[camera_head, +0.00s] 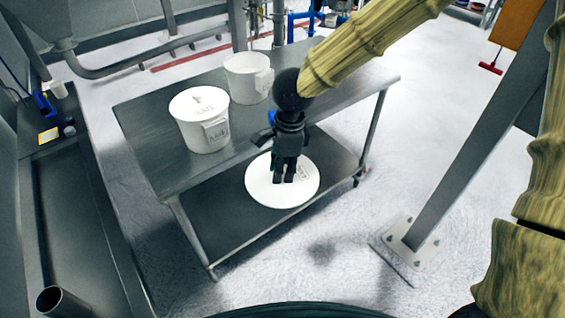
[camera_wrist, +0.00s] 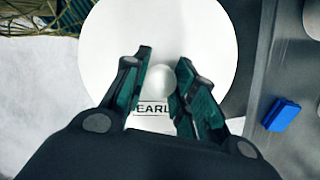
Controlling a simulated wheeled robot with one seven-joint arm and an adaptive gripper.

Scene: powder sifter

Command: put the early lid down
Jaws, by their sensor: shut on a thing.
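A round white lid (camera_head: 262,187) hangs from my gripper (camera_head: 284,178) in the head view, in front of the metal table's near edge. In the wrist view the lid (camera_wrist: 205,38) lies under my gripper (camera_wrist: 162,78), whose fingers are on either side of its round white knob (camera_wrist: 158,80). A label reading "EARL", partly covered by a finger, shows below the knob. Whether the lid touches the table edge cannot be told.
A steel table (camera_head: 165,170) with a lower shelf (camera_head: 225,215) bears a lidded white bucket (camera_head: 205,135) and an open white bucket (camera_head: 240,85). A blue object (camera_wrist: 282,115) lies on the table in the wrist view. A metal post (camera_head: 470,130) stands at right. The tabletop's right part is clear.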

